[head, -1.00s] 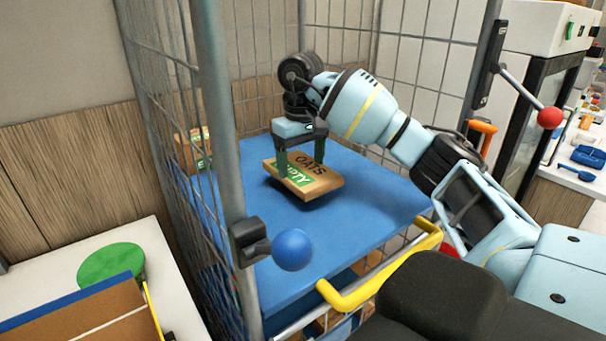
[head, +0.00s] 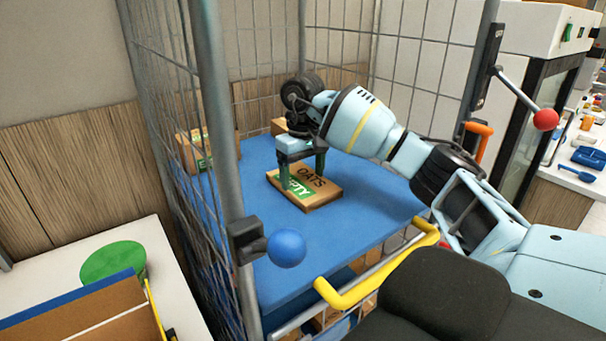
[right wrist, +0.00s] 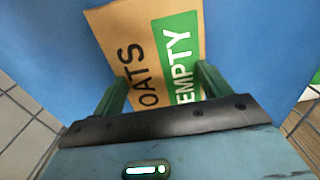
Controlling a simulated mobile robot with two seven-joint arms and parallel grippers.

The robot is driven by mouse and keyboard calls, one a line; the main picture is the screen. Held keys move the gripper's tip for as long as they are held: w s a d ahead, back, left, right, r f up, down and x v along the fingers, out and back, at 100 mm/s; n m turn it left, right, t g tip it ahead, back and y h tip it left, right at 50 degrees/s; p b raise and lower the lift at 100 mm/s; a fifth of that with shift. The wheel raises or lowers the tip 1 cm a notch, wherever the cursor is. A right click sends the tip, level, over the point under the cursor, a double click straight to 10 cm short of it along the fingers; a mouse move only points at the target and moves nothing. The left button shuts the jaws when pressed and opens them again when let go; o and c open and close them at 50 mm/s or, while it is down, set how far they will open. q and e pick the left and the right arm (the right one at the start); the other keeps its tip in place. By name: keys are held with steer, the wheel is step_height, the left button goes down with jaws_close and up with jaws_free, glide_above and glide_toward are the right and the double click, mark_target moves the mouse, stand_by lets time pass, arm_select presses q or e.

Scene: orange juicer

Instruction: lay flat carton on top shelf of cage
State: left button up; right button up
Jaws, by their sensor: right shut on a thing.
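A flat brown carton (head: 318,187) marked OATS, with a green EMPTY label, lies flat at the blue top shelf (head: 370,215) of the wire cage. It also shows in the right wrist view (right wrist: 128,30). My right gripper (head: 302,172) reaches in from the right and is shut on the carton, one green finger on each side in the right wrist view (right wrist: 157,88). The carton looks to be on the shelf or just above it; I cannot tell which. My left gripper is not in view.
Another carton (head: 190,152) stands at the shelf's left side, and part of a further one (head: 278,126) shows behind my gripper. Cage posts (head: 222,130), a blue knob (head: 287,248) and a yellow handle (head: 345,296) edge the shelf. Its front right is clear.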

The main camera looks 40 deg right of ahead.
mark_target(303, 180)
steer(key=o, duration=1)
step_height(303, 180, up, 12)
steer(key=shift+r, duration=0.1)
